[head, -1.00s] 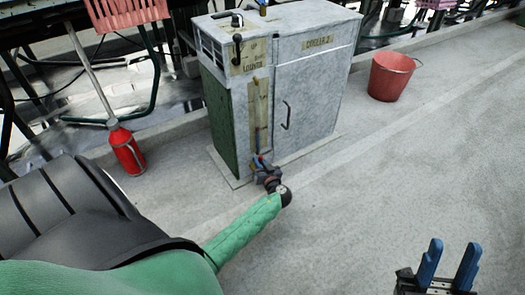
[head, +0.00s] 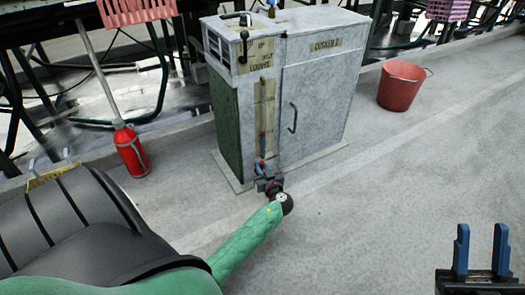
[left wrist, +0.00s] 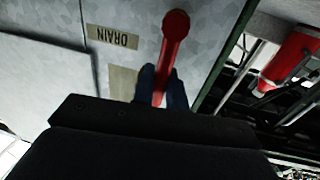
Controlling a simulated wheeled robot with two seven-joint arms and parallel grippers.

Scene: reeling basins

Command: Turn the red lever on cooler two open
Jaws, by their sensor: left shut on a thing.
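Cooler two (head: 318,100) is a grey metal cabinet with a "COOLER 2" label, standing on the floor in the head view. In the left wrist view the red lever (left wrist: 174,32) lies against the grey panel near a "DRAIN" label (left wrist: 113,37), with its round end at the top and its bar running down between my blue fingers. My left gripper (head: 263,170) is at the low front of the cooler, shut on the lever's bar. It mostly hides the lever in the head view. My right gripper (head: 481,250) is open and empty at lower right, away from the cooler.
A red bucket (head: 400,88) stands on the floor right of the cooler. A red extinguisher-like cylinder (head: 131,150) stands to its left. Dark metal frames and a pink crate (head: 125,12) are behind.

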